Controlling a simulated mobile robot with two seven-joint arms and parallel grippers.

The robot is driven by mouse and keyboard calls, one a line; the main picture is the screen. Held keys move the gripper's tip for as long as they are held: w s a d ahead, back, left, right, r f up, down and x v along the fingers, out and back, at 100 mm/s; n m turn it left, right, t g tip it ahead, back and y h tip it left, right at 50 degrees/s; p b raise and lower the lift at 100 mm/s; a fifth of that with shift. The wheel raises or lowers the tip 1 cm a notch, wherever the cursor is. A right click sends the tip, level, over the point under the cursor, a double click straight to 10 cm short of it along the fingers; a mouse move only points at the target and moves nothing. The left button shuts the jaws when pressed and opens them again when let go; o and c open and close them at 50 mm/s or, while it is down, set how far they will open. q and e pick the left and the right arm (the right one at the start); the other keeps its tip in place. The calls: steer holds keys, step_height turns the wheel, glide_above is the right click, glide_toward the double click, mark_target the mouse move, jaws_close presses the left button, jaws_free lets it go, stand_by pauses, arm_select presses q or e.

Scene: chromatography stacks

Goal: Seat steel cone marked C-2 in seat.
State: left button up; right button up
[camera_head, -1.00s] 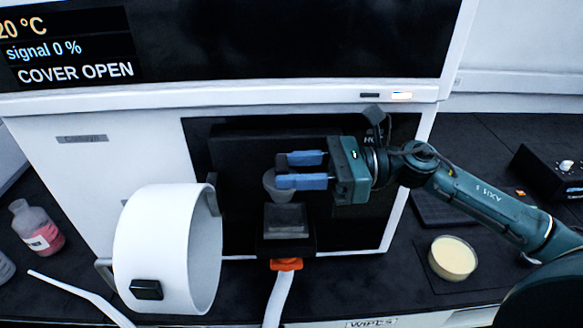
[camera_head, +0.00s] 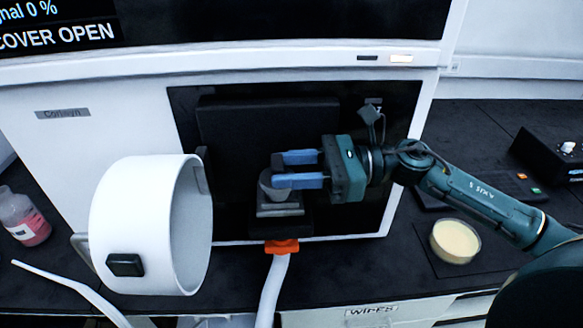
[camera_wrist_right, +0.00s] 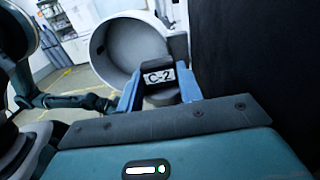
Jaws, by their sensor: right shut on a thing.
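The grey steel cone (camera_head: 266,187) is between the blue fingers of my right gripper (camera_head: 275,171), which is shut on it. The label C-2 on the cone's dark upper part (camera_wrist_right: 159,76) faces the camera in the right wrist view, between the fingertips (camera_wrist_right: 160,80). The cone is upright, wide end up. Its lower end is at the top of the grey seat block (camera_head: 280,209); I cannot tell whether it touches or is fully in the seat. The fingers hide part of the cone. My left gripper is not in view.
A white round cover (camera_head: 135,225) stands open left of the seat. An orange collar (camera_head: 281,246) and white tube (camera_head: 272,290) are below it. A dish of pale material (camera_head: 455,241) is at right, a pink bottle (camera_head: 24,217) at far left. The display reads cover open.

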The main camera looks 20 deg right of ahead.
steer(key=shift+w+d+f+t, duration=0.25)
steer(key=shift+w+f+t, duration=0.05)
steer(key=shift+w+f, duration=0.1)
steer(key=o, duration=1.2)
steer(key=shift+c, duration=0.2)
steer(key=r, duration=1.1)
steer(key=shift+s+a, duration=0.15)
steer(key=shift+s, duration=0.1)
steer(key=shift+f, duration=0.1)
